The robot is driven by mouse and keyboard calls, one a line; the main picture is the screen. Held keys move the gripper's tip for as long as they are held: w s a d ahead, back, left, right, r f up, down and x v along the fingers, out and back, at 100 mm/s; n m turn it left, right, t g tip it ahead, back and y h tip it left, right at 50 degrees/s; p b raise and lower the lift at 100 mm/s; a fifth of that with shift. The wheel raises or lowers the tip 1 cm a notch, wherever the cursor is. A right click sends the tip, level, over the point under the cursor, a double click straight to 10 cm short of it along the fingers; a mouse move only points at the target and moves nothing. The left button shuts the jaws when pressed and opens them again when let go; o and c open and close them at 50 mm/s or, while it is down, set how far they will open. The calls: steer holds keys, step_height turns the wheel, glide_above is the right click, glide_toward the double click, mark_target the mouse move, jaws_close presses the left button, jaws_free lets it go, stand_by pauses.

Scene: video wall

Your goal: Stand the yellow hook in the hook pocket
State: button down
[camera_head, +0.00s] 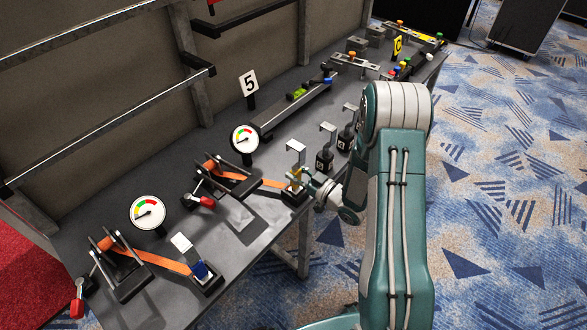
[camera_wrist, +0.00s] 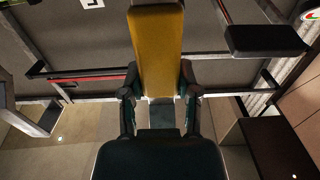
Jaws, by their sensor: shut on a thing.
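The yellow hook (camera_wrist: 158,45) is between the two fingers of my gripper (camera_wrist: 159,92) in the wrist view, which is shut on it. Its broad yellow face points at the wrist camera. In the head view my gripper (camera_head: 304,179) is at the near end of the middle orange strap, and a small yellow part of the hook (camera_head: 294,176) shows there. A black block (camera_head: 296,194) at the strap's end is just below it and may be the hook pocket. Whether the hook touches it or is inside it cannot be told.
Metal hooks on black weights (camera_head: 324,161) stand just beyond my gripper. A similar strap station with a blue end block (camera_head: 201,271) is nearer, at the lower left.

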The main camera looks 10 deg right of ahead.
steer(key=shift+a, duration=0.2)
steer(key=shift+c, duration=1.7)
jaws_free()
steer(key=shift+d, duration=0.2)
steer(key=shift+r, duration=0.1)
